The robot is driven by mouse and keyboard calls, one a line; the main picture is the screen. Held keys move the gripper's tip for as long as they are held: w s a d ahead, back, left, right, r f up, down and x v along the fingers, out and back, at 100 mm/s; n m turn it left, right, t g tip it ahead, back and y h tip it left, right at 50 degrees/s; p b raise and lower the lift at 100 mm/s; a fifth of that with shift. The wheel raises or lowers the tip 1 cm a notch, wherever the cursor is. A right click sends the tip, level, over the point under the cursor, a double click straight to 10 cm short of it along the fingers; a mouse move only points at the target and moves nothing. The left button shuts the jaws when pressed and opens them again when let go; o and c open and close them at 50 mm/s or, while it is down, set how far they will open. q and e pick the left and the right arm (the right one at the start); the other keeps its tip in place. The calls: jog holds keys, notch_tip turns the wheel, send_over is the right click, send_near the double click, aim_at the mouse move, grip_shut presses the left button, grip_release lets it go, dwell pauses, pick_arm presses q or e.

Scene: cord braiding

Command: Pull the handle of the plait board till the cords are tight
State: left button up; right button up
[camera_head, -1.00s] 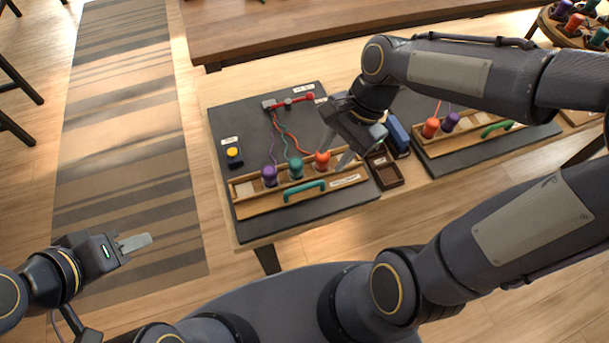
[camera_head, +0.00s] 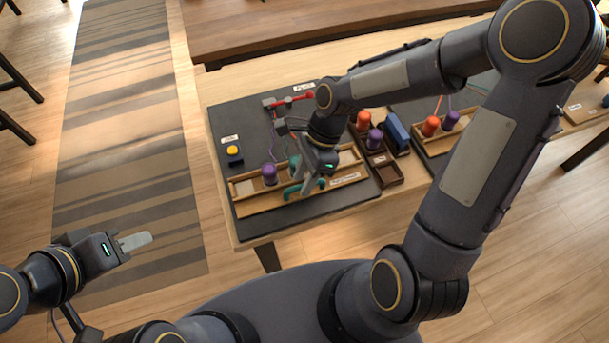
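A purple bobbin (camera_head: 269,174) stands in the rack; the teal and orange bobbins are mostly or wholly hidden behind my gripper. Cords run from a red bar (camera_head: 308,96) at the top towards the rack; most of their length is covered. My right gripper (camera_head: 304,186) points down at the handle, its fingers around or just over the middle. Whether they close on it is unclear. My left gripper (camera_head: 136,242) is empty, off the board at lower left.
A dark tray (camera_head: 388,173), orange (camera_head: 364,119) and purple (camera_head: 375,140) bobbins and a blue block (camera_head: 396,133) lie to the right. A second board with bobbins stands further right.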

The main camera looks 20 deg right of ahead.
grip_shut()
jog(key=shift+s, duration=0.1)
dwell(0.3)
